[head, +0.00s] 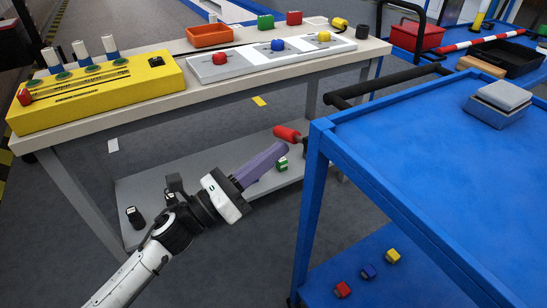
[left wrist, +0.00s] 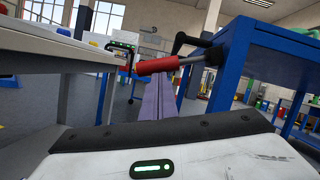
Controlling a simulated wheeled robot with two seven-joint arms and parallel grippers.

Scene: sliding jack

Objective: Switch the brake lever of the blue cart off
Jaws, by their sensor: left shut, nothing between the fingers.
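The blue cart (head: 425,140) stands at the right in the head view; its frame also shows in the left wrist view (left wrist: 236,70). Its brake lever has a red grip (head: 286,133) that sticks out to the left of the cart's near left leg. In the left wrist view the red grip (left wrist: 156,67) lies nearly level, on a metal rod running right to the cart. My left gripper (head: 280,149) has purple fingers, shut and empty. Its fingertips are close below the red grip in both views; I cannot tell whether they touch it. My right gripper is not in view.
A workbench (head: 130,131) with a yellow button box (head: 100,95) and grey panels stands at the left and back. Its lower shelf (head: 150,185) lies below my left arm. The cart's black handle (head: 385,84) is above the lever. A grey box (head: 497,103) sits on the cart.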

